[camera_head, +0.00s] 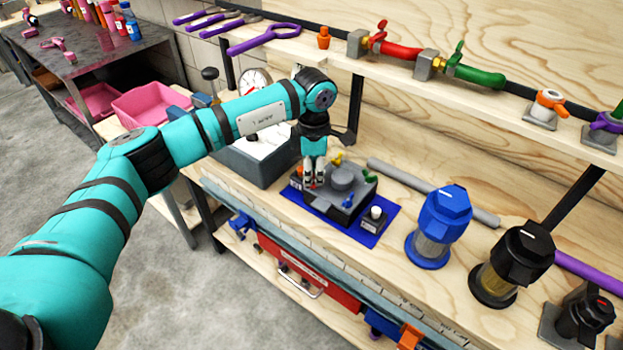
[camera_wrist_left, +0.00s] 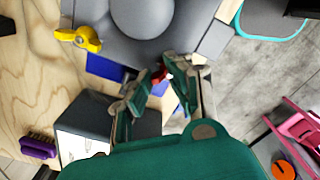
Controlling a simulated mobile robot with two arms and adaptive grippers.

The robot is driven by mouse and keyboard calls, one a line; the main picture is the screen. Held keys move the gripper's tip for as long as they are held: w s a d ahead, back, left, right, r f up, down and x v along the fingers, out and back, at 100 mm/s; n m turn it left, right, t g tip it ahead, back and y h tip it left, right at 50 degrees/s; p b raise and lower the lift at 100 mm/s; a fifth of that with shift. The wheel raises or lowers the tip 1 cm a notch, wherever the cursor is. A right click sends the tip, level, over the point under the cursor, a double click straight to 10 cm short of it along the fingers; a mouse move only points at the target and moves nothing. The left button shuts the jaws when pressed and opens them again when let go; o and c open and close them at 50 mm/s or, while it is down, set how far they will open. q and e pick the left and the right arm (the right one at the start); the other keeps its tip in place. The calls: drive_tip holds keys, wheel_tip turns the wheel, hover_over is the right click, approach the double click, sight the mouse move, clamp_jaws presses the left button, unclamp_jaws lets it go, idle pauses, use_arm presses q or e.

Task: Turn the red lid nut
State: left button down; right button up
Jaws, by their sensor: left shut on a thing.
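The red lid nut (camera_wrist_left: 160,73) sits at the edge of the grey lidded housing (camera_head: 343,177), and its red also shows at my fingertips in the head view (camera_head: 313,186). My left gripper (camera_head: 313,177) points down over the left part of the housing. In the wrist view my left gripper (camera_wrist_left: 160,82) has its fingers on either side of the nut, shut on it; they hide part of it. A yellow nut (camera_wrist_left: 78,38), a green nut (camera_head: 370,177) and a blue nut (camera_head: 348,201) sit around the lid. My right gripper is not in view.
The housing stands on a blue mat (camera_head: 371,238) on the wooden bench. A white-capped item (camera_head: 376,213) stands beside it, with blue (camera_head: 437,230) and black (camera_head: 512,262) filters to the right. A shelf of valves runs above.

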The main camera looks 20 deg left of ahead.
use_arm(q)
drive_tip(key=m, duration=0.1)
drive_tip(key=m+b, duration=0.1)
drive_tip(key=s+f+m+b, duration=0.1)
drive_tip(key=m, duration=0.1)
drive_tip(key=shift+d, duration=0.4)
drive_tip(key=shift+r+m+b, duration=0.1)
drive_tip(key=shift+m+b, duration=1)
drive_tip(key=shift+m, duration=0.8)
drive_tip(key=shift+a, duration=0.1)
drive_tip(key=c, duration=1.5)
unclamp_jaws()
drive_tip(key=shift+r, duration=0.1)
drive_tip(key=o, duration=0.5)
drive_tip(key=shift+s+a+r, duration=0.2)
drive_tip(key=shift+s+r, duration=0.05)
drive_tip(key=shift+s, duration=0.05)
drive_tip(key=shift+c, duration=0.2)
drive_tip(key=shift+o, duration=1.2)
drive_tip(key=shift+w, duration=0.1)
drive_tip(key=shift+w, duration=0.1)
